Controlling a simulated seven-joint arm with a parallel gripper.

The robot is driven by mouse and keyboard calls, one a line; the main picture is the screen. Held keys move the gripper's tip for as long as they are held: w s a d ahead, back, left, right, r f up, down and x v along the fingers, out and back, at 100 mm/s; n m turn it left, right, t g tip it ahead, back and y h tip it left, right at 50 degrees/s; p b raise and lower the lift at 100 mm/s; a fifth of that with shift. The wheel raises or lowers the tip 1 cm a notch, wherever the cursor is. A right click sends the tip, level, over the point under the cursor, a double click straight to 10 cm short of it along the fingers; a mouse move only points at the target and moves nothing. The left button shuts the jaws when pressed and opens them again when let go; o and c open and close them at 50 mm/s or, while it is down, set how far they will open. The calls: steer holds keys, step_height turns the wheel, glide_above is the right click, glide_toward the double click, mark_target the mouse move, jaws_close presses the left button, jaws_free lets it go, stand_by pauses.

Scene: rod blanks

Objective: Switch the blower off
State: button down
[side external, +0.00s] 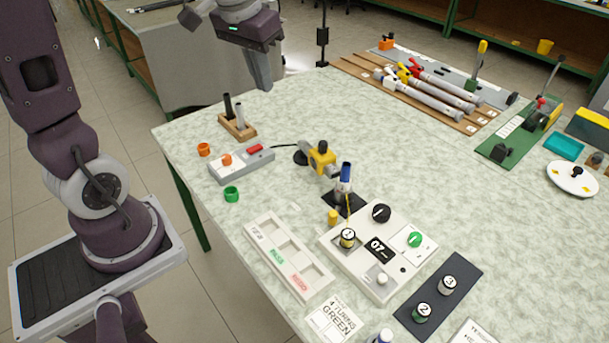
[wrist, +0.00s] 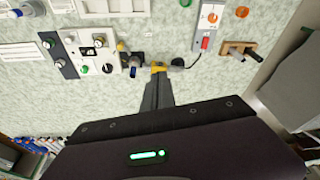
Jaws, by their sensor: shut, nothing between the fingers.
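A yellow-and-grey device (side external: 320,157), which looks like the blower, stands mid-table with a black round part and a cable. It also shows in the wrist view (wrist: 158,67). The cable runs towards a grey box (side external: 243,168) with a red switch (side external: 255,148) and an orange knob (side external: 226,160). In the wrist view the box (wrist: 196,63) has its red switch (wrist: 205,43) facing up. I cannot tell the switch's position. My gripper (side external: 265,86) is shut and empty, high above the table's back-left edge, apart from the box. Its fingers (wrist: 157,84) show in the wrist view.
A wooden block (side external: 238,128) with two upright rods stands behind the box. Loose orange (side external: 203,149) and green (side external: 231,194) rings lie beside it. A blue-topped tool (side external: 346,174) and a panel with dials (side external: 363,272) are to the right.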

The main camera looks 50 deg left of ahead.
steer(key=s+d+r+m+t, duration=0.1)
steer(key=s+d, duration=0.4)
steer(key=s, duration=0.3)
steer(key=s+d+r+m+t, duration=0.1)
steer(key=s+d, duration=0.4)
steer(key=s, duration=0.4)
steer(key=shift+s+d+m+t+h, duration=0.15)
steer(key=shift+d+m+t+h, duration=0.05)
steer(key=shift+m+t+h, duration=0.2)
steer(key=w+a+g+y, duration=0.1)
steer(key=w+a+g, duration=0.1)
steer(key=w+a, duration=0.6)
steer(key=w+a+g, duration=0.1)
steer(key=w+a, duration=0.3)
steer(key=w, duration=0.7)
steer(key=w+a+f+g, duration=0.1)
steer(key=w+a+f, duration=0.2)
steer(key=a+f, duration=0.6)
steer(key=w+a+f+g+h, duration=0.1)
steer(key=w+a+f, duration=0.3)
steer(key=a+f, duration=0.5)
steer(key=shift+a+f+g, duration=0.15)
steer(key=shift+a+g, duration=0.15)
steer(key=shift+a, duration=0.35)
